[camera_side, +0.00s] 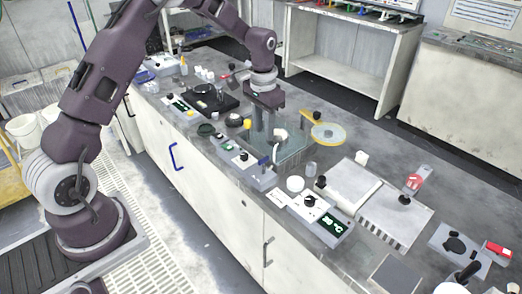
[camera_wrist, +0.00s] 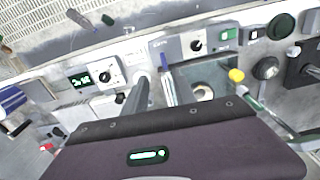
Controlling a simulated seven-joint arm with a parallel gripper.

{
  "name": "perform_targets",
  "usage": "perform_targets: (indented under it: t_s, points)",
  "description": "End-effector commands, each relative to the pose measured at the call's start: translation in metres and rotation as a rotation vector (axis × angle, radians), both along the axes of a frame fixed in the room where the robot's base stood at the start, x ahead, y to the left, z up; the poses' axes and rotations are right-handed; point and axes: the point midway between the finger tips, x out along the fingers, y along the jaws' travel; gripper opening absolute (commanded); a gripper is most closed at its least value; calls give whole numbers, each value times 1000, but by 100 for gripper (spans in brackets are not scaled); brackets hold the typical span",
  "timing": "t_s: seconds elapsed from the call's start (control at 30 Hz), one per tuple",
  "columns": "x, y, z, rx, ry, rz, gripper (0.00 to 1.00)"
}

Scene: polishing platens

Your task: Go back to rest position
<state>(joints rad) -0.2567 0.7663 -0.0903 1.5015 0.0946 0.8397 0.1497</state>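My gripper (camera_side: 264,137) is above the bench, over a square glass-like plate (camera_side: 296,152) set in the worktop. Its two fingers point down and stand apart, with nothing held between them. In the wrist view the fingers of my gripper (camera_wrist: 192,88) show on either side of a gap. A small whitish round piece (camera_side: 280,135) is at the plate beside the fingers; it also shows in the wrist view (camera_wrist: 203,93), within the gap. Whether a finger touches it cannot be told.
A control box (camera_side: 247,160) with a knob stands in front, and a temperature display box (camera_side: 322,217) further right. A dark turntable unit (camera_side: 208,98) is to the left. Space above the bench looks free.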

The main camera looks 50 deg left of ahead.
Motion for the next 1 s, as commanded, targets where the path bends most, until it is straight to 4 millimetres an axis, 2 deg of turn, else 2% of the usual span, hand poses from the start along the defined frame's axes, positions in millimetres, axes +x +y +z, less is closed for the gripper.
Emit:
perform_targets:
  t_s: [0.03, 0.1, 0.17, 0.2, 0.27, 0.33, 0.4, 0.5, 0.6, 0.73, 1.0]
  points:
    - [-11, -10, 37, 14, -39, -7, 33]
    - [-38, -25, 86, 30, -88, -10, 33]
    - [-68, -38, 123, 39, -135, -9, 33]
    - [-91, -47, 145, 42, -168, -8, 33]
    - [-128, -59, 172, 45, -218, -5, 33]
    - [-175, -71, 193, 41, -278, -1, 33]
    - [-220, -81, 202, 29, -333, 5, 33]
    - [-271, -90, 201, 9, -396, 10, 33]
    - [-301, -94, 193, -10, -436, 13, 33]
    - [-315, -97, 187, -21, -456, 15, 33]
    - [-315, -96, 187, -20, -455, 15, 33]
